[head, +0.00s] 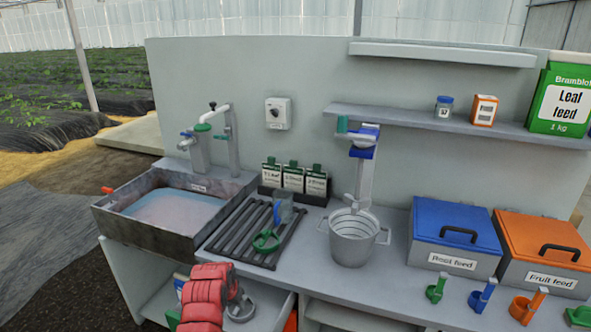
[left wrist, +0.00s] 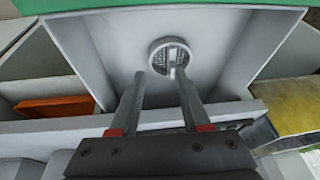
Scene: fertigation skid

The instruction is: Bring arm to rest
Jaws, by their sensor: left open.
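My left arm (head: 205,295), with red segments, rises from the bottom of the head view in front of the bench. My left gripper (head: 240,308) is near the front edge of the counter, over the lower shelf area, partly hidden by the arm. In the left wrist view its two grey fingers (left wrist: 157,88) are apart with nothing between them. Past the fingertips is a grey recessed panel with a round grated disc (left wrist: 170,57). I cannot tell whether the fingers touch it. My right gripper is in neither view.
A sink (head: 140,222) with pale liquid is at the left. A slatted rack (head: 250,245) holds a green-handled tool. A metal bucket (head: 352,240), a blue bin (head: 450,225) and an orange bin (head: 545,240) stand to the right. Small coloured scoops line the front edge.

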